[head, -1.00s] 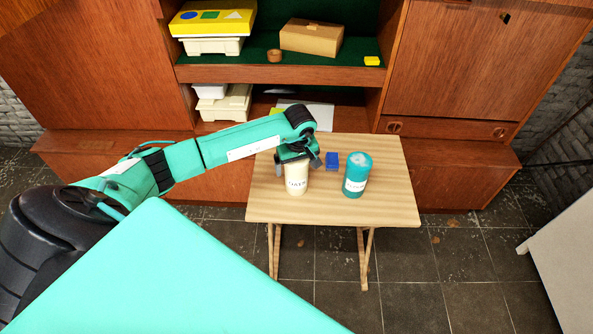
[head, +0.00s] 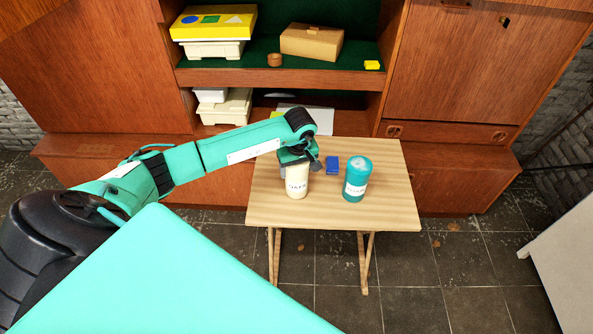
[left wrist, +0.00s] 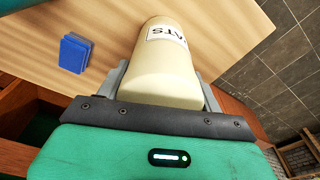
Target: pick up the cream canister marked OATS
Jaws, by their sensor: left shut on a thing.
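The cream canister (head: 296,185) marked OATS is at the left part of the small wooden table, upright in the head view. It also shows in the left wrist view (left wrist: 160,75), with its label partly visible. My left gripper (head: 296,163) comes from above and behind it and is shut on it, one finger on each side. The gripper hides its top in the head view. I cannot tell whether its base touches the table. My right gripper is not in view.
A teal canister (head: 357,180) stands to the right on the table (head: 395,205). A wall unit (head: 440,70) with shelves stands behind.

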